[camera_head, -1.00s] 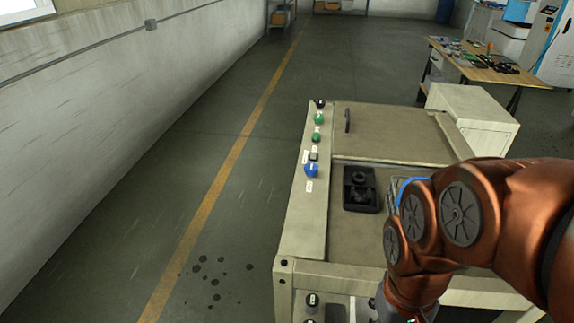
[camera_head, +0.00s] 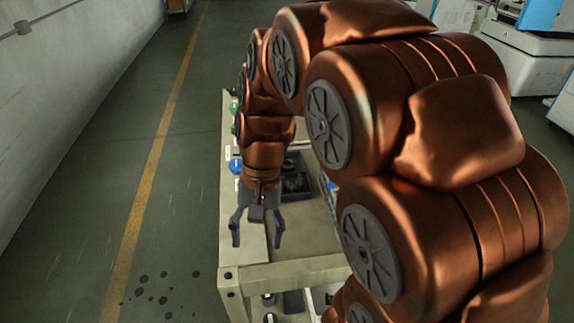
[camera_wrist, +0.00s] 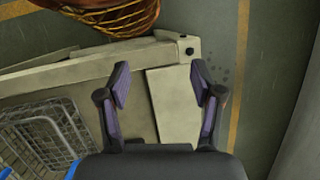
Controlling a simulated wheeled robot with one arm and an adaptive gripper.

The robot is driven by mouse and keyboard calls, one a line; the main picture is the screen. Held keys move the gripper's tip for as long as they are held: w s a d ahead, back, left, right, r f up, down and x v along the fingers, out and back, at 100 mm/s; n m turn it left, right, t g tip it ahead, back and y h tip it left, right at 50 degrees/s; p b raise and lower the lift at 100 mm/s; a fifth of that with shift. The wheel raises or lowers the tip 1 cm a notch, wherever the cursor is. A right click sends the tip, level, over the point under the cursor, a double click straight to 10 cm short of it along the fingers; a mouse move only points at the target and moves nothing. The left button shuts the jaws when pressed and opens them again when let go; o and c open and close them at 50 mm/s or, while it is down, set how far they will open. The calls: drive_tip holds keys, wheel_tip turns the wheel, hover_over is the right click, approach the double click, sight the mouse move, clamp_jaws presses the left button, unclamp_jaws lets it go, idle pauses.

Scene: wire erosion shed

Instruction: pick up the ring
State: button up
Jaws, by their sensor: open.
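No ring can be made out for sure. A black block or tray (camera_head: 295,176) with dark round shapes lies on the bench top, partly hidden behind my arm in the head view; I cannot tell whether one is the ring. My gripper (camera_head: 257,236) hangs over the near left part of the bench, fingers spread and empty. In the wrist view my gripper (camera_wrist: 160,78) is open above bare pale panels, with no ring between the fingers.
The pale bench (camera_head: 290,272) has a blue knob (camera_head: 236,166) and a green knob (camera_head: 235,107) along its left side. A wire basket (camera_wrist: 45,135) shows in the wrist view. Floor with a yellow line (camera_head: 150,175) is clear at left.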

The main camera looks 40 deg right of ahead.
drive_tip(key=w+d+m+y, duration=0.2)
drive_tip(key=w+d+m, duration=0.25)
drive_tip(key=w, duration=0.55)
drive_tip(key=m+t+y, duration=0.5)
drive_tip(key=m, duration=0.4)
hover_over(283, 165)
drive_tip(key=s+a, duration=0.1)
drive_tip(key=s, duration=0.3)
drive_tip(key=f, duration=0.6)
drive_tip(key=shift+w+f, duration=0.25)
drive_tip(key=d+f+m+t, duration=0.1)
drive_tip(key=d, duration=0.2)
drive_tip(key=d+f+m+t+y, duration=0.1)
drive_tip(key=d+f, duration=0.1)
drive_tip(key=d, duration=0.1)
drive_tip(key=d+f+m, duration=0.1)
drive_tip(key=d, duration=0.3)
drive_tip(key=shift+w+f+t+y, duration=0.1)
drive_tip(key=shift+f+t+y, duration=0.15)
drive_tip(key=shift+t+y, duration=0.15)
drive_tip(key=shift+d+f, duration=0.15)
drive_tip(key=shift+f, duration=0.15)
drive_tip(key=shift+y, duration=0.3)
drive_tip(key=shift+p+x, duration=1.15)
drive_tip(key=shift+x, duration=2.65)
drive_tip(key=c, duration=1.1)
